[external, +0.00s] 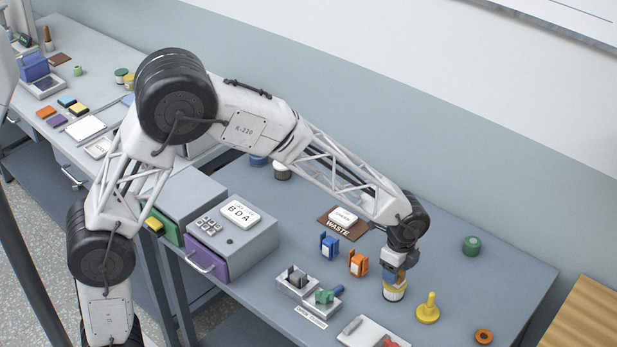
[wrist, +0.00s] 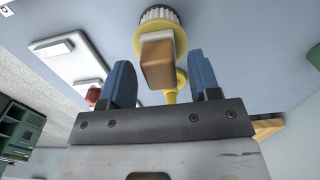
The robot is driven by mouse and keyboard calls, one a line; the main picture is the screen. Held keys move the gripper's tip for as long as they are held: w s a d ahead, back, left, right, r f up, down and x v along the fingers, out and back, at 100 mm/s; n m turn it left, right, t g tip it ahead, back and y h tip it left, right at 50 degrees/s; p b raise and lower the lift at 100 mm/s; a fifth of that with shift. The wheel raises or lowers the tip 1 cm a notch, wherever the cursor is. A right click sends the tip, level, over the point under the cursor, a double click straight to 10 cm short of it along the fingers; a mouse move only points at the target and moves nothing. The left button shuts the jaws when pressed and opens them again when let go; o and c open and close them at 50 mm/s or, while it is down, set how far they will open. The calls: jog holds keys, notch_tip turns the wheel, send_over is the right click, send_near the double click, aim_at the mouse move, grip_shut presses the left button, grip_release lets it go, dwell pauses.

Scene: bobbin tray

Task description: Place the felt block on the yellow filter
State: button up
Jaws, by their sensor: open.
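The felt block (wrist: 157,66), brown with a pale layer, shows just beyond my fingertips in the wrist view. It overlaps the yellow filter (wrist: 178,27), a yellow round piece with a dark ridged rim, and appears to rest on it. In the external view the yellow filter (external: 395,294) stands right below my gripper (external: 398,268), with the block mostly hidden by the fingers. My gripper (wrist: 163,82) is open. Its blue fingers are on either side of the block's line with visible gaps, and hold nothing.
A yellow knobbed piece (external: 428,312) stands close right of the filter. An orange holder (external: 358,263) and a blue holder (external: 329,246) stand to the left. A white tray (external: 366,330) lies in front. A green roll (external: 471,245) sits farther back, with clear bench around it.

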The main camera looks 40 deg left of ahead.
notch_tip(320, 180, up, 12)
jog(key=shift+f, duration=0.25)
dwell(0.3)
dwell(0.5)
jog(key=s+a+r+n, duration=0.3)
jog(key=s+a, duration=0.2)
jog(key=a, duration=0.2)
jog(key=s+a+r+n+t, duration=0.1)
jog(key=s+a+r+n, duration=0.25)
jog(key=a, duration=0.45)
jog(key=s+a+r+n, duration=0.2)
jog(key=s+a+r, duration=0.1)
jog(key=s+a, duration=0.35)
jog(key=s+a+f+n+t, duration=0.1)
jog(key=s+a+f+n, duration=0.1)
jog(key=s+a+n, duration=0.7)
jog(key=s+a, duration=0.4)
jog(key=s, duration=0.5)
jog(key=shift+s+t, duration=0.25)
jog(key=shift+t, duration=0.05)
